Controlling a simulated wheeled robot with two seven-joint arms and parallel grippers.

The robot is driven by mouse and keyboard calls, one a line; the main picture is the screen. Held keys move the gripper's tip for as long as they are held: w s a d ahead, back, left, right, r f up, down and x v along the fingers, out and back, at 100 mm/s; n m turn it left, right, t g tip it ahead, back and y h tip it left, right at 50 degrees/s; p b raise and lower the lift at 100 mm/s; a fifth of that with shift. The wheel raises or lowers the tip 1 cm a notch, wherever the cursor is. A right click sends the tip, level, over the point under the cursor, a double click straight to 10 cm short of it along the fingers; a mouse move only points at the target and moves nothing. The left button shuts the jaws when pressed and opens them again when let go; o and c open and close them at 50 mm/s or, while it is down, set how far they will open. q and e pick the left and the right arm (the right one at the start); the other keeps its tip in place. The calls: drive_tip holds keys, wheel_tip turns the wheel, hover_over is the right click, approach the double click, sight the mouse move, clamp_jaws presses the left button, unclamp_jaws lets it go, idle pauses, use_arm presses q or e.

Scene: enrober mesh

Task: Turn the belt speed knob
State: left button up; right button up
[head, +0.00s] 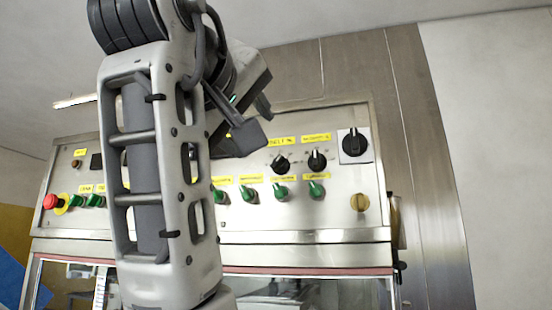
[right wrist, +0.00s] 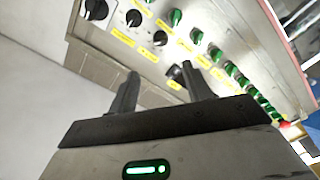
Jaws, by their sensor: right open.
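The metal control panel (head: 300,220) fills the middle of the head view. Two black knobs (head: 281,163) (head: 317,159) sit under yellow labels, with a larger black knob (head: 355,144) on a pale plate to their right. The label print is too small to tell which is the belt speed knob. My right gripper (head: 256,122) is open and empty in front of the panel, left of these knobs. In the right wrist view its fingers (right wrist: 162,74) point at the panel, and another black knob (right wrist: 176,72) shows between them, beside the right fingertip. I cannot tell whether they touch.
A row of green switches (head: 281,190) runs below the black knobs. A red stop button (head: 51,202) is at the panel's left end, and a brass-coloured knob (head: 359,202) at its lower right. My right arm covers the panel's left-middle part. The wall right of the panel is bare.

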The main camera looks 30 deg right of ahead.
sight(277, 162)
drive_tip(key=p+x, duration=0.3)
drive_tip(key=x, duration=1)
drive_tip(key=shift+w, duration=0.1)
drive_tip(key=shift+w+d+p, duration=0.25)
drive_tip(key=shift+d+p, duration=0.1)
use_arm(q)
drive_tip(key=shift+s+a+r, duration=0.1)
drive_tip(key=shift+a+r, duration=0.1)
drive_tip(key=shift+r, duration=0.25)
drive_tip(key=shift+s+a+r, duration=0.1)
drive_tip(key=shift+a+r, duration=0.1)
drive_tip(key=shift+r, duration=0.2)
use_arm(e)
drive_tip(key=shift+w+d+f, duration=0.1)
drive_tip(key=shift+w+d, duration=0.1)
use_arm(q)
drive_tip(key=shift+d, duration=0.1)
use_arm(e)
drive_tip(key=c, duration=1)
